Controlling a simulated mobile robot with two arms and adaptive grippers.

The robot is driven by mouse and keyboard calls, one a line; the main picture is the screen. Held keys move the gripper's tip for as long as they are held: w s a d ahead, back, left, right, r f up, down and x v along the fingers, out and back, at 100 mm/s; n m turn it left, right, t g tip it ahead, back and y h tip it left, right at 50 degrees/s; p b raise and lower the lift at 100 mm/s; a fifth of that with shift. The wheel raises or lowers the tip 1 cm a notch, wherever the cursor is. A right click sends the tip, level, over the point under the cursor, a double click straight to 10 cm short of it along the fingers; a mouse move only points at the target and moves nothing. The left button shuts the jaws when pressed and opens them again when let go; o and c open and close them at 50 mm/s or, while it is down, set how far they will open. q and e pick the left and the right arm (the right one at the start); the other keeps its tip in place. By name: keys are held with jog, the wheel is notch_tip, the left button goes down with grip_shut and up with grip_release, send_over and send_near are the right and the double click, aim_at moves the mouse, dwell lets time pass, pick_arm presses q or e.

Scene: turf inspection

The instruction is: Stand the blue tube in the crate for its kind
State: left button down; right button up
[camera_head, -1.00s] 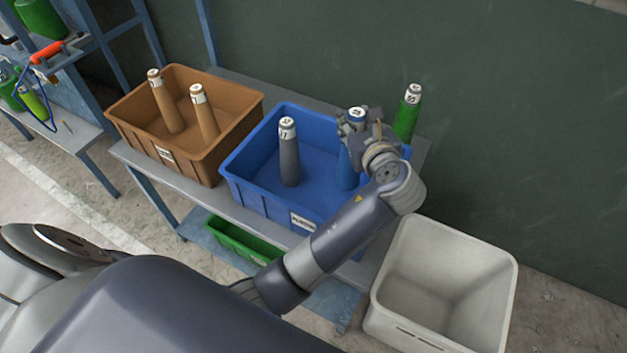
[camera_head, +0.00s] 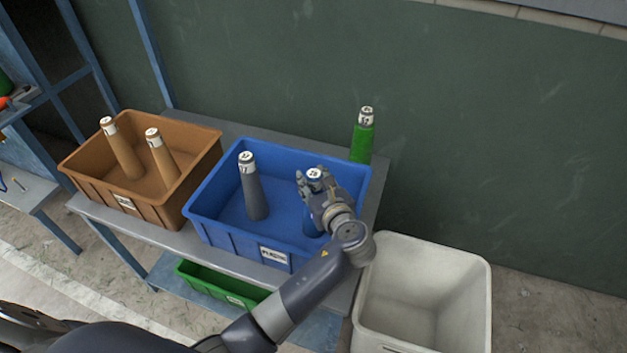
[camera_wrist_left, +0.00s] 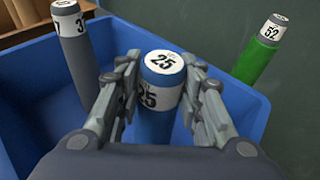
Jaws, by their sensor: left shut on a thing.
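The blue tube (camera_head: 311,217) has a white cap label reading 25 and stands upright inside the blue crate (camera_head: 213,231), at its right side. My left gripper (camera_head: 318,191) is around the tube's upper part and shut on it. In the left wrist view the blue tube (camera_wrist_left: 156,124) is between the two fingers (camera_wrist_left: 157,95). The tube's foot is hidden by my gripper and arm, so I cannot tell if it touches the crate floor. A grey tube (camera_head: 255,193) stands in the same crate, to the left. My right gripper is not in view.
A brown crate (camera_head: 147,203) with two tan tubes stands left on the table (camera_head: 228,262). A green tube (camera_head: 362,142) stands behind the blue crate's right corner. A green crate (camera_head: 218,286) is on the lower shelf. An empty white bin (camera_head: 424,300) stands right of the table.

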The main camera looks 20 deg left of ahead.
pick_arm(q)
jog(key=c, duration=1.5)
grip_release()
jog(key=o, duration=0.4)
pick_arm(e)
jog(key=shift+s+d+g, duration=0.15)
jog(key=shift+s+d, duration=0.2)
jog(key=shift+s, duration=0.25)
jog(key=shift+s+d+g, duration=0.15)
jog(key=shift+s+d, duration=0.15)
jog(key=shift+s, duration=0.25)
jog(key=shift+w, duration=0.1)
pick_arm(q)
jog(key=shift+s+d, duration=0.1)
jog(key=shift+s, duration=0.05)
jog(key=shift+b+v, duration=0.5)
jog(key=shift+v, duration=5.4)
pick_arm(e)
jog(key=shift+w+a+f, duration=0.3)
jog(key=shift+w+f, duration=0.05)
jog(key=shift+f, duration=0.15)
